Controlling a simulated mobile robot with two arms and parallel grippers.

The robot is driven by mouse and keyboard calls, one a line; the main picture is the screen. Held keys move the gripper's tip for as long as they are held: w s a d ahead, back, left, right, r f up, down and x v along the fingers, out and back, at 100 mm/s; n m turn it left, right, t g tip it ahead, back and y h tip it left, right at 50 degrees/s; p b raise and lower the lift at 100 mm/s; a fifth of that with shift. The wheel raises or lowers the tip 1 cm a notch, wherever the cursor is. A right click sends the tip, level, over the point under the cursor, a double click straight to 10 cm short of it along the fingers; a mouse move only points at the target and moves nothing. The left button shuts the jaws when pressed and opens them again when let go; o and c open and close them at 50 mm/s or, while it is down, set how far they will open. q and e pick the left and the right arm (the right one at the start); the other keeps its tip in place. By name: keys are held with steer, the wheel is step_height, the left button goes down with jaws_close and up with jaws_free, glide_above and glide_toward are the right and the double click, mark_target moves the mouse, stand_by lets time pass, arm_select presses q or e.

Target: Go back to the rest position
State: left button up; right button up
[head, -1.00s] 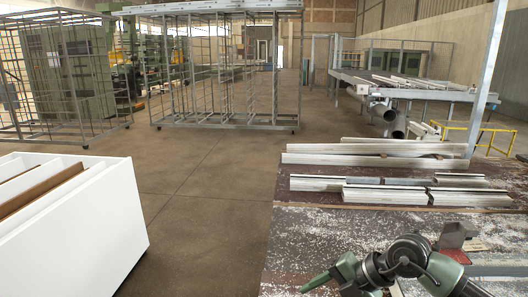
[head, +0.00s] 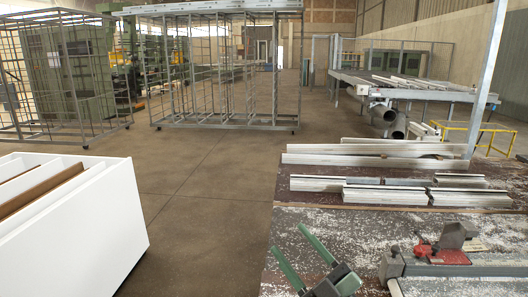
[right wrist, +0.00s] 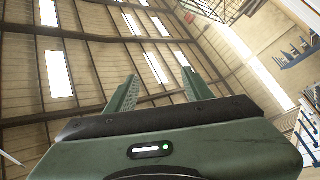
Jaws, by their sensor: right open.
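My right gripper (head: 303,258) is at the bottom of the head view, above the near left part of the bench (head: 300,225). Its two green fingers are spread apart with nothing between them. In the right wrist view the same gripper (right wrist: 158,85) points up toward the roof, and its fingers are apart and empty. A clamp with a red part (head: 450,256) and a grey metal rail is on the bench at the lower right. My left gripper does not show in either view.
Several pale metal profiles (head: 375,160) lie across the back of the bench. A white open-topped cabinet (head: 100,225) stands at the left. Bare floor (head: 200,190) lies between it and the bench. A steel post (head: 487,75) rises at the right.

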steer(key=s+d+f+m+g+h, duration=0.2)
steer(key=s+d+f+m+h, duration=0.1)
steer(key=d+f+m+h, duration=0.55)
steer(key=s+d+f+m+g+h, duration=0.25)
steer(key=d+f+m+h, duration=0.3)
steer(key=f, duration=0.55)
steer(key=s+f+g+y, duration=0.1)
steer(key=s+f+g, duration=0.5)
steer(key=s, duration=0.5)
steer(key=s+f+g, duration=0.4)
steer(key=s+f, duration=0.3)
steer(key=s, duration=0.3)
steer(key=s+f+g, duration=0.2)
steer(key=s+f, duration=0.1)
steer(key=f, duration=2.6)
steer(key=s+d+f, duration=0.1)
steer(key=s+f, duration=0.6)
steer(key=s, duration=0.1)
steer(key=s+d+f+n, duration=0.1)
steer(key=s+d+f, duration=0.1)
steer(key=s+f, duration=0.4)
steer(key=shift+s+d+f+g, duration=0.25)
steer(key=shift+s+f+g, duration=0.1)
steer(key=shift+s, duration=0.75)
